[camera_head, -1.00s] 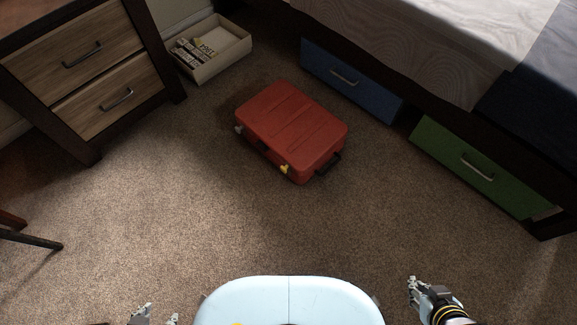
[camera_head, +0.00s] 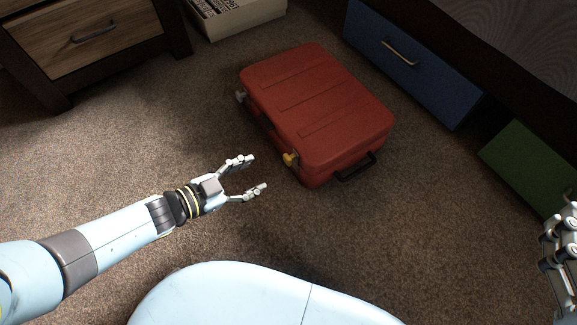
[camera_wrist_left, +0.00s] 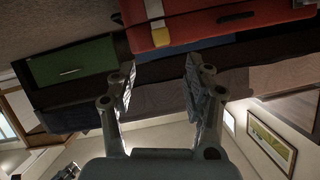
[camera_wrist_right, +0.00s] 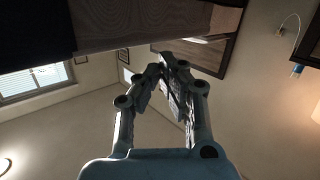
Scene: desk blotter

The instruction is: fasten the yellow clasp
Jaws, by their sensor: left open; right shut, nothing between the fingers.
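The red suitcase (camera_head: 316,108) lies flat on the carpet in the middle of the head view. Its yellow clasp (camera_head: 290,159) is on the side facing me, near the right corner; in the left wrist view the yellow clasp (camera_wrist_left: 157,22) shows at the top, beyond the fingers. A grey clasp (camera_head: 241,96) is at the left end of the same side. My left gripper (camera_head: 261,172) is open and empty, a little left of the yellow clasp and apart from it. My right gripper (camera_head: 560,222) is at the right edge, shut and empty, far from the suitcase.
A black handle (camera_head: 357,167) sticks out from the suitcase's right end. A blue drawer (camera_head: 412,62) and a green drawer (camera_head: 530,165) are under the bed on the right. A wooden drawer unit (camera_head: 88,40) and a beige box (camera_head: 240,17) stand behind. Carpet around the suitcase's near side is clear.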

